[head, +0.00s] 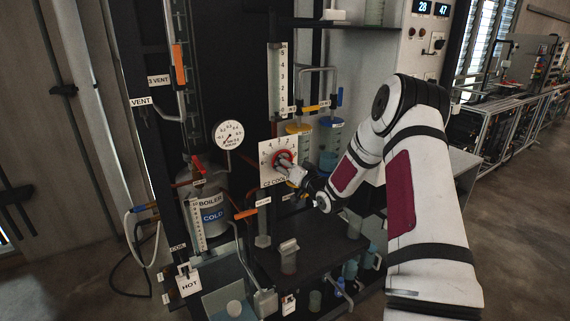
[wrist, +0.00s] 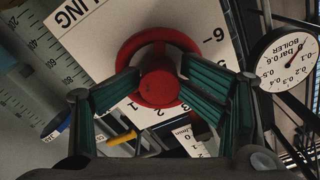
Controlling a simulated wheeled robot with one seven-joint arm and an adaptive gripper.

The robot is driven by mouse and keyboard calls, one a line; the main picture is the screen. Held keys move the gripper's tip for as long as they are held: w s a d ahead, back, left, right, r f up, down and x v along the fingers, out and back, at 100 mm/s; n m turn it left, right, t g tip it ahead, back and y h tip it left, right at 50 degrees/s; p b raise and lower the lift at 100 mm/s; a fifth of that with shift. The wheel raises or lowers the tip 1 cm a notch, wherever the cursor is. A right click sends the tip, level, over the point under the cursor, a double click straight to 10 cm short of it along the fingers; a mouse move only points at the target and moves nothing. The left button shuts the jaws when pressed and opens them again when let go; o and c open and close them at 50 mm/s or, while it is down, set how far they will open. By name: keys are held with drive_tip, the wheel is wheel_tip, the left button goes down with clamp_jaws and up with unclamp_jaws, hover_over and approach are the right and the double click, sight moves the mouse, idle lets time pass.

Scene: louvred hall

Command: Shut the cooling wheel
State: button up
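The cooling wheel (head: 283,158) is a red handwheel with a round hub, set in front of a white numbered dial plate (head: 265,176) marked C2 COOLING. In the wrist view the wheel (wrist: 158,85) is near the middle. The wheel's pointer setting is not readable.
A round pressure gauge (head: 228,135) is at the plate's upper left. An orange lever (head: 246,213) sits below. A dark shelf with glassware lies underneath.

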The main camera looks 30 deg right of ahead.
drive_tip(key=shift+r, duration=0.15)
drive_tip(key=s+p, duration=0.4)
drive_tip(key=s, duration=0.3)
drive_tip(key=shift+d, duration=0.15)
drive_tip(key=shift+s, duration=0.1)
drive_tip(key=s, duration=1.2)
drive_tip(key=shift+d, duration=0.2)
